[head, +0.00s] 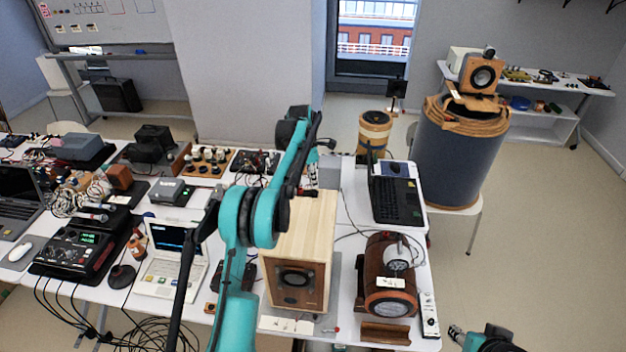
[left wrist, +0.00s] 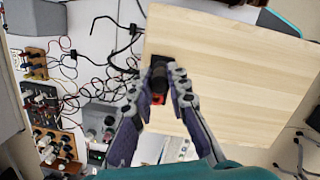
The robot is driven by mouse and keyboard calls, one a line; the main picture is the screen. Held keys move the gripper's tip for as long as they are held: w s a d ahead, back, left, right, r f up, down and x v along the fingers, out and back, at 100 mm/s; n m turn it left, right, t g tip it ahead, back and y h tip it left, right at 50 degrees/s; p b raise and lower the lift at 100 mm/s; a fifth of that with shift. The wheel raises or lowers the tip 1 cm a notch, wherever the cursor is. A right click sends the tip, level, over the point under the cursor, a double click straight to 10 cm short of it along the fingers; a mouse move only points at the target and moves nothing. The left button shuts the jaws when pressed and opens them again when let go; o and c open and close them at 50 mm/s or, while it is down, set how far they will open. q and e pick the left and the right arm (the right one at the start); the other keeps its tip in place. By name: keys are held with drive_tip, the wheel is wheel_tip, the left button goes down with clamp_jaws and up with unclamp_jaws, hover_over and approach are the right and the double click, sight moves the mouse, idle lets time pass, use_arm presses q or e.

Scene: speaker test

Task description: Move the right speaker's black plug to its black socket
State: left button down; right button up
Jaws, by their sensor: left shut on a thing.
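The wooden speaker (head: 297,285) stands on the table, its driver facing me. In the left wrist view its pale wooden panel (left wrist: 225,75) fills the right side, with a dark terminal plate (left wrist: 160,62) near the panel's left edge. My left gripper (head: 302,190) is at the speaker's far upper edge in the head view. In the left wrist view its fingers (left wrist: 160,82) are shut on a black plug (left wrist: 158,78), right at the plate. Red shows at the plug's near end. The sockets are hidden. My right gripper (head: 475,338) is at the bottom right, partly cut off.
Thin red and black cables (left wrist: 100,68) and knob boards (left wrist: 50,105) lie beside the panel.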

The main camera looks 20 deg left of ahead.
use_arm(q)
drive_tip(key=shift+f+b, duration=0.55)
drive_tip(key=shift+f, duration=0.35)
drive_tip(key=c, duration=1.4)
unclamp_jaws()
drive_tip(key=shift+r, duration=0.15)
drive_tip(key=shift+r+p, duration=2.45)
drive_tip(key=shift+r, duration=1.25)
